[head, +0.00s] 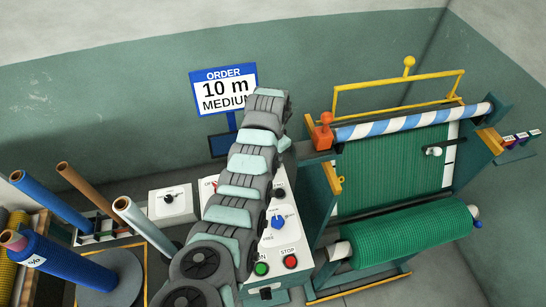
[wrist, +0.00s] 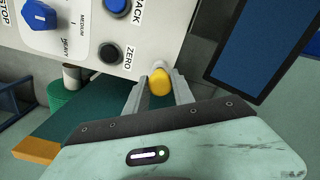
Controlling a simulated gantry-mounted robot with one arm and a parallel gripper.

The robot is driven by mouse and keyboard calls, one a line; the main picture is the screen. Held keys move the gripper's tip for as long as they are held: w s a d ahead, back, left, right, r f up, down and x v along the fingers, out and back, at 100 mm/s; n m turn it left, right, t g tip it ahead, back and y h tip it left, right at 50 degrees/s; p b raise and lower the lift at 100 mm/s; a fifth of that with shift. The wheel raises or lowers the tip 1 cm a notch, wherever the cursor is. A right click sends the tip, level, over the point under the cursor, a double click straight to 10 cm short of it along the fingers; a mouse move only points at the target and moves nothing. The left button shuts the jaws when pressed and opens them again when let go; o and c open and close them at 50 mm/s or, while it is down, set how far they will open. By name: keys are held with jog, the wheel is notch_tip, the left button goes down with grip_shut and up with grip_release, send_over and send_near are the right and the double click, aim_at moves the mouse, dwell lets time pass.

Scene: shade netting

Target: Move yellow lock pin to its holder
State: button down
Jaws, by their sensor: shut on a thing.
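In the wrist view my gripper (wrist: 158,88) is shut on the yellow lock pin (wrist: 160,83), whose rounded yellow end shows between the two fingers. A small pale piece shows just beyond the yellow end. The fingers are close to the lower edge of the white control panel (wrist: 125,25), near its ZERO button (wrist: 110,55). I cannot tell whether the pin touches the panel. In the head view my arm hides the gripper and the pin. I cannot make out the pin's holder for certain in either view.
A dark blue screen (wrist: 262,42) stands right of the fingers. In the head view, the netting machine with its green roll (head: 410,232), striped bar (head: 410,122) and yellow frame (head: 398,92) stands right of my arm. Upright tubes (head: 145,225) stand at left.

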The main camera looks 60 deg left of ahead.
jog(key=shift+f, duration=0.2)
jog(key=shift+f+b, duration=0.4)
jog(key=shift+f, duration=0.1)
jog(key=c, duration=1)
grip_release()
notch_tip(320, 180, up, 10)
jog(key=shift+a+f, duration=0.1)
jog(key=shift+r+p, duration=0.55)
jog(key=shift+p, duration=0.15)
